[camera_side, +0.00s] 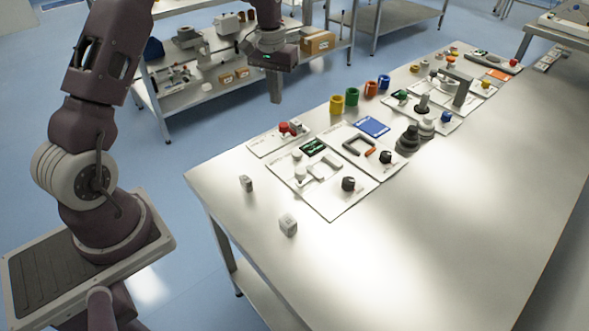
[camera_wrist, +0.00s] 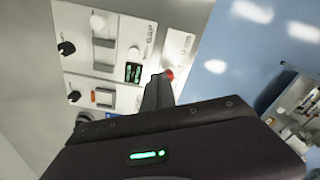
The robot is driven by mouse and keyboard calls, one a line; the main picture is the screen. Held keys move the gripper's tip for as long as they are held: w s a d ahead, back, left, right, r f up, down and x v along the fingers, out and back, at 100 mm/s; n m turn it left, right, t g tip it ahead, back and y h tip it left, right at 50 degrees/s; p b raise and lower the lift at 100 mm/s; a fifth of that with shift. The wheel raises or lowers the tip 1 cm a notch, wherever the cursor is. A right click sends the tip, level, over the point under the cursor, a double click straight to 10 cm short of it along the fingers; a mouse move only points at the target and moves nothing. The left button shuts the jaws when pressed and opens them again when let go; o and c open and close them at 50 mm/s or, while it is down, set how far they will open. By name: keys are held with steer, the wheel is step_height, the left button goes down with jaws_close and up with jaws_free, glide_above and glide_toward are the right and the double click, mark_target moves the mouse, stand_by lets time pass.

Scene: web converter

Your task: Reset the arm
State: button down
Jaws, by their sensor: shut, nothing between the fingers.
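My gripper (camera_side: 275,97) hangs in the air, fingers down, beyond the far left edge of the workbench in the side view. Its fingers are shut with nothing between them. In the wrist view the shut fingers (camera_wrist: 158,88) point toward the panels, near a red knob (camera_wrist: 169,74).
Two small pale blocks, one (camera_side: 246,183) and another (camera_side: 288,224), stand on the near left of the bench. Coloured cups, including a yellow one (camera_side: 337,105), line the far edge. A shelf (camera_side: 215,80) stands behind. The bench's right part is bare.

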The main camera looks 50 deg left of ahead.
steer(key=s+d+r+m+t, duration=0.3)
steer(key=s+d+r, duration=0.95)
steer(key=r, duration=0.35)
steer(key=s+d+m+t, duration=0.1)
steer(key=s+d, duration=0.2)
steer(key=s, duration=0.6)
steer(key=s+d+m+t, duration=0.1)
steer(key=s+d, duration=0.2)
steer(key=s, duration=0.6)
steer(key=shift+d, duration=0.35)
